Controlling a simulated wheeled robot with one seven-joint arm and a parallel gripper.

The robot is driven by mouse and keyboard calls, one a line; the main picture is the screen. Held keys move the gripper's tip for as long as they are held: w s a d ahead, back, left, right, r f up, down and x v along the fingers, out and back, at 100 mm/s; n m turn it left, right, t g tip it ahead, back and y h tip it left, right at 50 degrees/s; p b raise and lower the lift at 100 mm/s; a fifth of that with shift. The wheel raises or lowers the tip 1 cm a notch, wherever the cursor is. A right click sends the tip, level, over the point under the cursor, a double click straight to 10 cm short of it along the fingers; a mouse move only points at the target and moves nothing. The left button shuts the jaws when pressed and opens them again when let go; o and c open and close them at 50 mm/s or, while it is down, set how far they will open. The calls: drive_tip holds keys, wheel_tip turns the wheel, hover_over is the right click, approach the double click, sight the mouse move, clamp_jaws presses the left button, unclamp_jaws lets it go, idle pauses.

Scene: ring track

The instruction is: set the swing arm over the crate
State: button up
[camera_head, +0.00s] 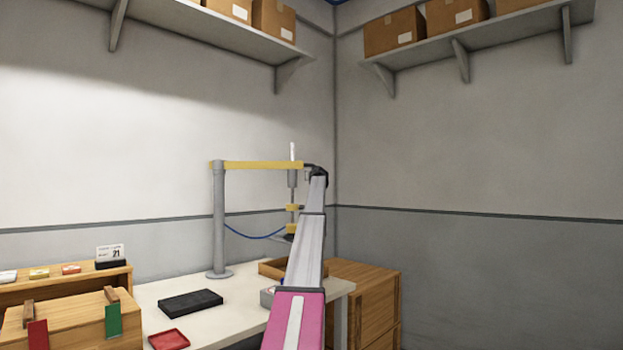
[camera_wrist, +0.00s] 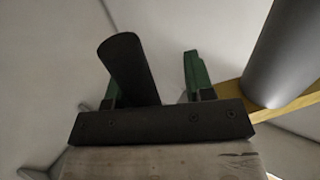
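The yellow swing arm (camera_head: 255,165) runs level from the top of a grey post (camera_head: 218,220) on the table. A grey cylinder (camera_head: 292,178) hangs at its right end, with yellow parts below and a white rod above. My gripper (camera_head: 316,172) is beside that end, mostly hidden by my arm. In the wrist view, my gripper (camera_wrist: 152,72) has its green fingers apart. A dark cylinder (camera_wrist: 128,62) stands between them near the left finger, with a gap to the right finger. I cannot tell whether it touches. A wooden crate (camera_head: 372,300) stands right of the table.
The white table (camera_head: 236,314) holds a shallow wooden tray (camera_head: 270,268), a black block (camera_head: 190,302) and a red dish (camera_head: 169,340). A wooden box (camera_head: 70,325) with red and green tags is at left. Shelves with cartons (camera_head: 394,32) hang above. A blue cable (camera_head: 250,235) droops from the post.

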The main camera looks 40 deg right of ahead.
drive_tip(key=v, duration=1)
drive_tip(key=shift+s+a, duration=0.15)
drive_tip(key=shift+a, duration=0.1)
drive_tip(key=shift+f, duration=0.1)
